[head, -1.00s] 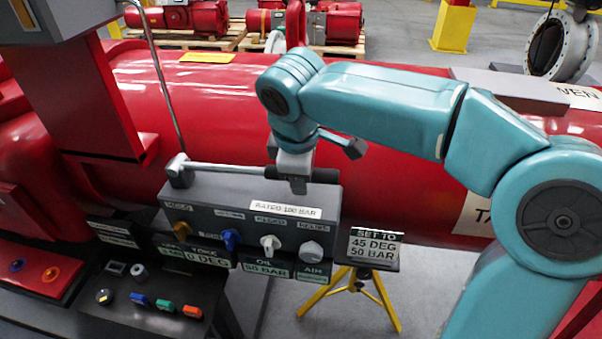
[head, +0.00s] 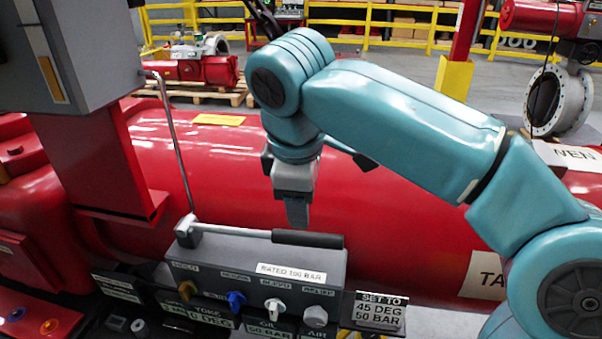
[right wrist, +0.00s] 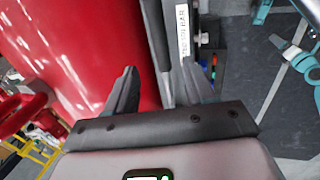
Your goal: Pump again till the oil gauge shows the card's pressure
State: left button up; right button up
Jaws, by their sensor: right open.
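The grey pump box (head: 255,262) is marked RATED 100 BAR. Its lever (head: 225,230) lies about level along the top, with a black grip (head: 307,239) at the right end. My right gripper (head: 297,222) is open and empty just above the grip, apart from it. In the right wrist view, the dark grip (right wrist: 157,40) shows between the open fingers (right wrist: 160,72). The card (head: 379,308) says SET TO 45 DEG 50 BAR. My left gripper is out of view.
Several knobs, including a blue one (head: 236,300) and a white one (head: 275,306), line the box front. A red column (head: 110,165) stands at left, with a thin bent rod (head: 175,130) beside it. A large red cylinder (head: 390,190) lies behind.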

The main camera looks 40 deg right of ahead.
jog(key=v, duration=0.3)
jog(key=shift+r+p, duration=0.3)
